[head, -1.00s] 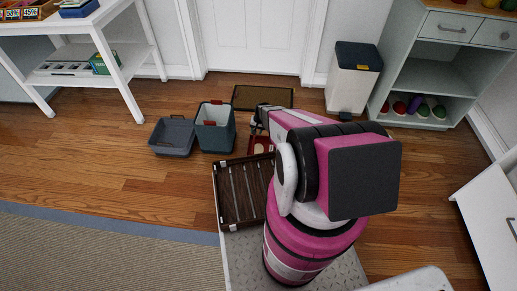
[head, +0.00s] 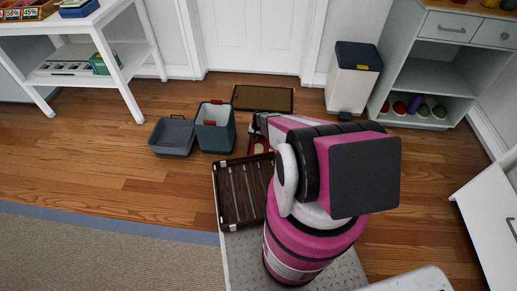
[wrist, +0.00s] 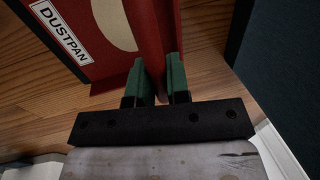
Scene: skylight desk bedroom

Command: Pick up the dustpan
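The red dustpan (wrist: 113,63) shows in the wrist view with a white "DUSTPAN" label and a pale oval patch. My gripper (wrist: 160,72) has its two green fingers close together, one on each side of a thin red part of the dustpan. They look closed on it. In the head view the dustpan (head: 259,146) is partly hidden behind my arm, between the teal bin and the brown slatted rack. Whether it touches the floor is not clear.
The teal bin (head: 215,135) and a grey tub (head: 173,139) stand left of the dustpan. The slatted rack (head: 228,214) is in front. A brown mat (head: 263,98) lies by the door, and a white pedal bin (head: 352,82) stands at back right. Left floor is clear.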

